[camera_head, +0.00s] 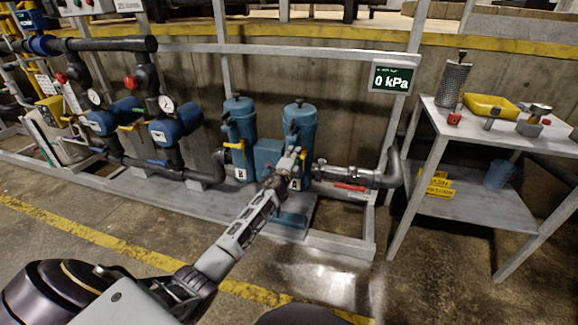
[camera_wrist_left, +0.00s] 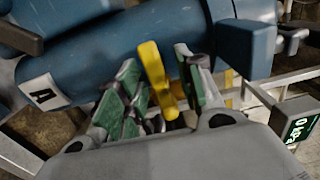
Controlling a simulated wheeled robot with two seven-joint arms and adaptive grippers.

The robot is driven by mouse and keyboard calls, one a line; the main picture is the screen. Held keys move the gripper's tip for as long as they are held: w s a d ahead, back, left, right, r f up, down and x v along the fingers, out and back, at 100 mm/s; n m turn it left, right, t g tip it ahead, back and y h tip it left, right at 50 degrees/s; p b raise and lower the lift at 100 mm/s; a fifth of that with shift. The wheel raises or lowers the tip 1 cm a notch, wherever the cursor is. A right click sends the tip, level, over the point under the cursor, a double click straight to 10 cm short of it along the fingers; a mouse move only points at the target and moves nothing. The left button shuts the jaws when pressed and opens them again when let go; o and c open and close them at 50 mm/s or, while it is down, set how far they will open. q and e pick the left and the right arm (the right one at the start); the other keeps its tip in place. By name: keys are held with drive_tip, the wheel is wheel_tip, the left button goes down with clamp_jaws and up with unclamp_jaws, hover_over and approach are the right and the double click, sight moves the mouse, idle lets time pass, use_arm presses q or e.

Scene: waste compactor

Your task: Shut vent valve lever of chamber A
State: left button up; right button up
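Chamber A (camera_head: 300,122) is a blue upright cylinder in the head view, with an "A" label (camera_head: 295,184) low on it. In the left wrist view chamber A (camera_wrist_left: 120,60) fills the upper part, with its "A" label (camera_wrist_left: 42,93) at left. My left gripper (camera_head: 288,163) is in front of chamber A. In the wrist view its green-padded fingers (camera_wrist_left: 160,88) are apart, with a yellow lever (camera_wrist_left: 155,70) standing between them. A gap shows on the lever's left; contact on the right is unclear. The lever is hidden in the head view. My right gripper is not in view.
Chamber B (camera_head: 239,118) stands just left of chamber A, with a yellow lever (camera_head: 234,146). A pipe with a red handle (camera_head: 349,187) below it runs right. A "0 kPa" display (camera_head: 391,78) hangs above. A metal table (camera_head: 445,122) stands at right. The front floor is open.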

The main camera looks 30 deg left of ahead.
use_arm(q)
drive_tip(key=v, duration=1.1)
drive_tip(key=shift+s, duration=0.35)
idle(0.4)
drive_tip(key=shift+f, duration=0.1)
